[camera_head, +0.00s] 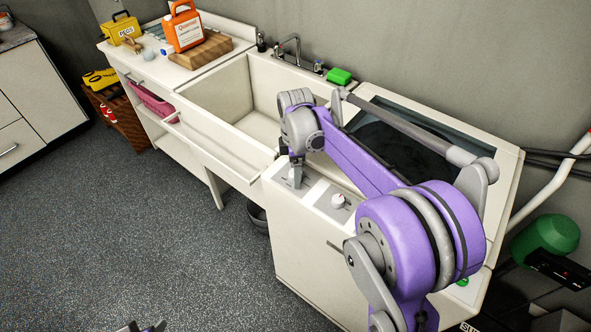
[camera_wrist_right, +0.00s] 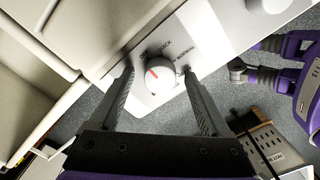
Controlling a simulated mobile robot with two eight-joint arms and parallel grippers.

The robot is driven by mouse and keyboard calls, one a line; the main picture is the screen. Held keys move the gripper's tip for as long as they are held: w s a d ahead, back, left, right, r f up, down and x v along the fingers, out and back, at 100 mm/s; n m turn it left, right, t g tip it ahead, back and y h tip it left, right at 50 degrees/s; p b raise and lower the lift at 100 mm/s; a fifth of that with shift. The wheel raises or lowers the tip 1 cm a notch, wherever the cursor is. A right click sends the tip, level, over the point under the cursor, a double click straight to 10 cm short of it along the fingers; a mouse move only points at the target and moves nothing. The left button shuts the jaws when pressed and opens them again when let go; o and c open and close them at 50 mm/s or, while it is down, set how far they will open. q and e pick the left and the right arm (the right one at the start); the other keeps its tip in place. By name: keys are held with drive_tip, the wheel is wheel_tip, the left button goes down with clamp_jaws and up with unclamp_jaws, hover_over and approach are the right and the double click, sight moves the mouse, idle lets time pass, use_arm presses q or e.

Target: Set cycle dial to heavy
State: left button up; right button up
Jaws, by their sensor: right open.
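The cycle dial (camera_wrist_right: 160,76) is a white round knob with a red mark on the machine's light panel (camera_wrist_right: 213,28). My right gripper (camera_wrist_right: 163,103) is open, with one finger on each side of the dial; contact cannot be told. In the head view my right gripper (camera_head: 295,173) is over the panel's left end and largely hides this dial. Only a bit of my left gripper (camera_head: 142,327) shows at the bottom edge.
A second white knob (camera_head: 338,201) sits to the right on the same panel. A white sink (camera_head: 222,97) adjoins the machine on the left. A counter with an orange jug (camera_head: 184,30) and a wooden board (camera_head: 203,50) lies beyond. The grey floor (camera_head: 130,230) is mostly clear.

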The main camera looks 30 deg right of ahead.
clamp_jaws()
drive_tip(key=shift+m, duration=0.5)
drive_tip(key=m, duration=0.5)
drive_tip(key=shift+m+b, duration=0.3)
drive_tip(key=shift+b, duration=0.05)
drive_tip(key=m, duration=1.3)
drive_tip(key=shift+m+b, duration=0.3)
drive_tip(key=shift+b, duration=0.05)
drive_tip(key=m, duration=0.6)
drive_tip(key=shift+m, duration=0.3)
